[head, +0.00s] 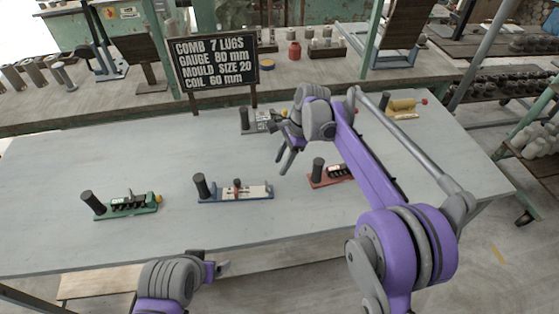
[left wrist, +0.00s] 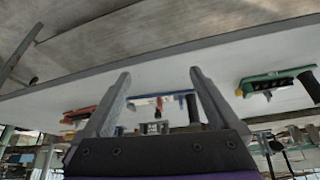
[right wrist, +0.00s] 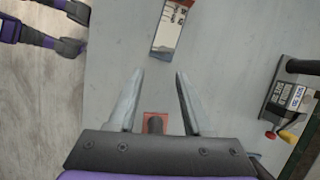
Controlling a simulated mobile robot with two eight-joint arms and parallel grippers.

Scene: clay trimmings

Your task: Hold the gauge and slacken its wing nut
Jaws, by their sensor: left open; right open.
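The gauge (head: 250,191) lies on the table with a blue base, a pale scale plate, a dark post at its left end and a red-brown wing nut (head: 237,186) near its middle. In the left wrist view the gauge (left wrist: 172,96) shows beyond and between the fingertips. In the right wrist view its plate end (right wrist: 165,42) lies ahead of the fingers. My right gripper (head: 284,160) is open and empty above the table, to the right of the gauge. My left gripper (head: 218,268) is open and empty near the front edge, apart from the gauge.
A green tool (head: 130,206) lies left, a red tool (head: 327,180) right, partly behind my right arm. A grey tool (head: 262,122) and a yellow tool (head: 402,108) lie farther back. A black sign (head: 216,62) stands behind. The table's front left is clear.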

